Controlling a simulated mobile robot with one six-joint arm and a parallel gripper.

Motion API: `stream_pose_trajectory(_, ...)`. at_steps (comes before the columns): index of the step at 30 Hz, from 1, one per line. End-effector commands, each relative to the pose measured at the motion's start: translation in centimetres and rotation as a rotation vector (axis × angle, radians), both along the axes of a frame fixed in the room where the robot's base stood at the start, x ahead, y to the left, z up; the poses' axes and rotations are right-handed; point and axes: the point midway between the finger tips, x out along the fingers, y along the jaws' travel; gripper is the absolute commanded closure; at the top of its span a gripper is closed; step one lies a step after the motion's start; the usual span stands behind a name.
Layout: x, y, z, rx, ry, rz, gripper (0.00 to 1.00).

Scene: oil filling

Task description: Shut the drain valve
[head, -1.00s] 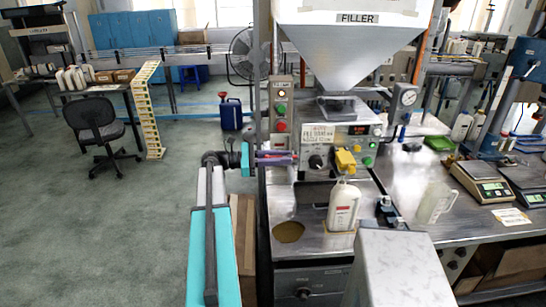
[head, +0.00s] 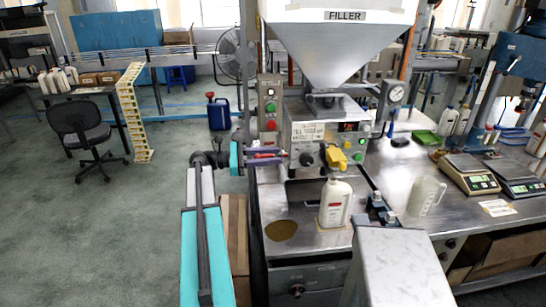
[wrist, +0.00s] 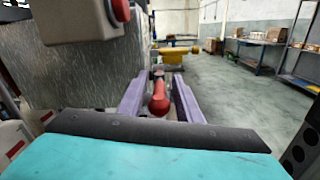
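A red handle (wrist: 159,103), which looks like the drain valve's lever, lies between my fingers in the wrist view and points towards the camera. Its far end meets a dark fitting. In the head view the red handle (head: 266,155) shows as a small streak at the left side of the filler (head: 316,132). My gripper (wrist: 160,97) has two purple fingers, one on each side of the handle, with a visible gap on both sides. In the head view my gripper (head: 266,157) reaches in from the left. The valve body is mostly hidden.
A control box with a red button (wrist: 118,12) hangs close on the upper left in the wrist view. A yellow nozzle (head: 336,158) sits above a white bottle (head: 335,204) on the filler's shelf. Open floor lies to the left, with a chair (head: 82,130) and a blue can (head: 219,113).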

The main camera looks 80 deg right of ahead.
Motion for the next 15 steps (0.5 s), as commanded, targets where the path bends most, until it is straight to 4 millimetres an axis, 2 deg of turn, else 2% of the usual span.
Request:
stream_pose_trajectory(5, 2.0, 0.4, -0.3, 0.000, -0.001, 0.002, 0.68)
stream_pose_trajectory(15, 7.2, 1.7, -0.3, -0.001, 0.000, 0.001, 0.68)
